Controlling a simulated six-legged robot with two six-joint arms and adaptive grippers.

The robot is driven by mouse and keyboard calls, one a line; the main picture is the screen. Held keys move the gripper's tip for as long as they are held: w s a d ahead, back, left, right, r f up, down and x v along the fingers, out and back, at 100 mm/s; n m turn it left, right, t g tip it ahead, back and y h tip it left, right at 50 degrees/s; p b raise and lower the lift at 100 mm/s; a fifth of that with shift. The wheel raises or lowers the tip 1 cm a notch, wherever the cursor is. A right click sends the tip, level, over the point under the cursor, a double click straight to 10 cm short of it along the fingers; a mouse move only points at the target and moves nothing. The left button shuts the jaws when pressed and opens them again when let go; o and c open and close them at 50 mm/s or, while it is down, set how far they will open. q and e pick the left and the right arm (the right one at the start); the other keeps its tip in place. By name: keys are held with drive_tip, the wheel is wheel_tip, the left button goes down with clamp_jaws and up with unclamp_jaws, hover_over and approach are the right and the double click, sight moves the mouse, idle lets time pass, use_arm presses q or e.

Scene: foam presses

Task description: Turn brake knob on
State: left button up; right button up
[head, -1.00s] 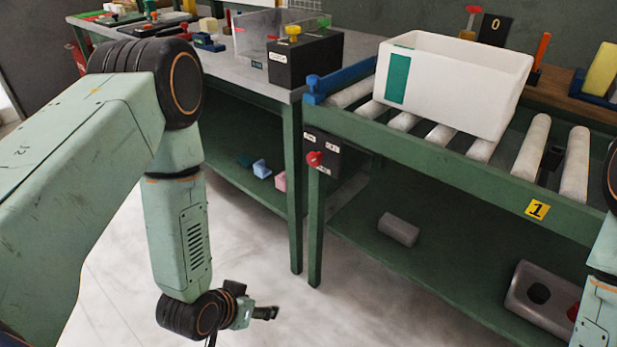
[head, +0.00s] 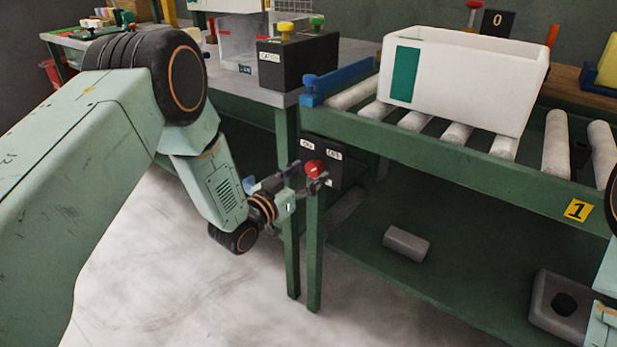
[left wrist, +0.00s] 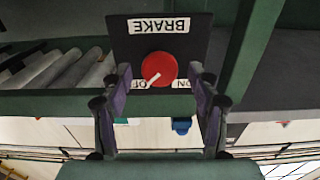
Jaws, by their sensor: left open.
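The red brake knob (head: 314,168) sits on a black panel (head: 336,166) on the conveyor frame by its front left leg. The panel carries ON and OFF labels. In the left wrist view, seen upside down, the knob (left wrist: 160,68) has a white pointer aimed toward the OFF label. A BRAKE label (left wrist: 159,26) shows above the knob there. My left gripper (head: 308,179) is open in front of the panel. In the wrist view its fingers (left wrist: 161,78) stand on both sides of the knob with gaps.
A white bin (head: 465,78) with a green patch rests on the conveyor rollers (head: 458,133). A blue stop bar (head: 340,82) lies at the conveyor's left end. A black box (head: 298,62) with yellow and green knobs stands on the neighbouring table. A grey block (head: 406,244) lies on the lower shelf.

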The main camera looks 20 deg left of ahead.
use_arm(q)
drive_tip(key=shift+w, duration=0.3)
drive_tip(key=shift+w+d+f, duration=0.15)
drive_tip(key=shift+w+d, duration=0.1)
drive_tip(key=shift+s, duration=0.15)
drive_tip(key=shift+c, duration=1.2)
drive_tip(key=c, duration=0.9)
